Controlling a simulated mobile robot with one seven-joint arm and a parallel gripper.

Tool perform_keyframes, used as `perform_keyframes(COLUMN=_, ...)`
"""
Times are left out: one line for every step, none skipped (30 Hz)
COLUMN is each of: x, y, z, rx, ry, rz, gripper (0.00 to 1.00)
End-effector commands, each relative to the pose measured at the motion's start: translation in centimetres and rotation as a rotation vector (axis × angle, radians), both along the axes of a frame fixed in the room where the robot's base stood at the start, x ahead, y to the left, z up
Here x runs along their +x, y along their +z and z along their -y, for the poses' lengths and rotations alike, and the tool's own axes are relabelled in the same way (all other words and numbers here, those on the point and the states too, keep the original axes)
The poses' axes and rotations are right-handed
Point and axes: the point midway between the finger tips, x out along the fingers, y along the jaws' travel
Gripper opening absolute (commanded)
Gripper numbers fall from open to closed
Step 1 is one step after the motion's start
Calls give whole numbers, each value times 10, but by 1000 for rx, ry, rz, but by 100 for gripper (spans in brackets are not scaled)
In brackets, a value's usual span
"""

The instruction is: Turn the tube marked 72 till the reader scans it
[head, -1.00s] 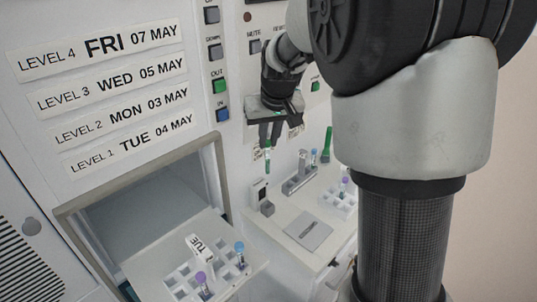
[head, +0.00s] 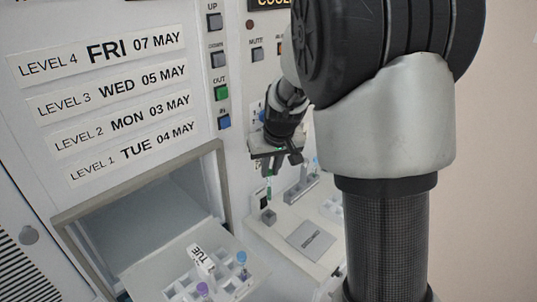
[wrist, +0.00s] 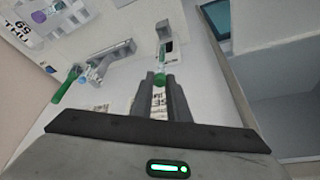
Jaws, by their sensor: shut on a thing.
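My gripper (head: 268,172) is shut on a slim tube with a green cap (wrist: 160,79), held above the bench ledge. In the wrist view, the tube sits between the two dark fingers (wrist: 161,100), with part of a white printed label showing; I cannot read its number. A small upright white and dark device (wrist: 166,40), which looks like the reader, stands just beyond the tube. In the head view, this device (head: 263,198) and a grey block (head: 268,216) are close below the tube (head: 269,188). I cannot tell whether tube and block touch.
A grey rack (wrist: 108,58) stands beside the reader, with a green object (wrist: 67,83) near it. A grey plate (head: 311,240) lies on the ledge. An open drawer (head: 165,283) with tubes and a TUE block is at front left.

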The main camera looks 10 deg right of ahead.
Motion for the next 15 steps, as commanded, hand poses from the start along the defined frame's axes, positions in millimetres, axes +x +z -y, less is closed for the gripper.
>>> perform_keyframes(x=0, y=-4, z=1, rx=-1, ry=-1, rz=0, gripper=0)
perform_keyframes(x=0, y=-5, z=1, rx=-1, ry=-1, rz=0, gripper=0)
perform_keyframes(x=0, y=-7, z=1, rx=-1, ry=-1, rz=0, gripper=0)
perform_keyframes(x=0, y=-8, z=0, rx=0, ry=-1, rz=0, gripper=0)
perform_keyframes(x=0, y=-10, z=0, rx=0, ry=-1, rz=0, gripper=0)
perform_keyframes(x=0, y=-13, z=0, rx=0, ry=-1, rz=0, gripper=0)
perform_keyframes(x=0, y=-15, z=0, rx=0, ry=-1, rz=-1, gripper=0)
perform_keyframes(x=0, y=-18, z=0, rx=0, ry=-1, rz=-1, gripper=0)
perform_keyframes(x=0, y=-21, z=0, rx=0, ry=-1, rz=-1, gripper=0)
perform_keyframes(x=0, y=-24, z=0, rx=0, ry=-1, rz=-1, gripper=0)
perform_keyframes(x=0, y=-27, z=0, rx=0, ry=-1, rz=-1, gripper=0)
perform_keyframes(x=0, y=-30, z=0, rx=0, ry=-1, rz=-1, gripper=0)
perform_keyframes(x=0, y=-33, z=0, rx=0, ry=0, rz=0, gripper=0)
perform_keyframes(x=0, y=-36, z=0, rx=0, ry=0, rz=0, gripper=0)
perform_keyframes(x=0, y=-39, z=0, rx=0, ry=0, rz=0, gripper=0)
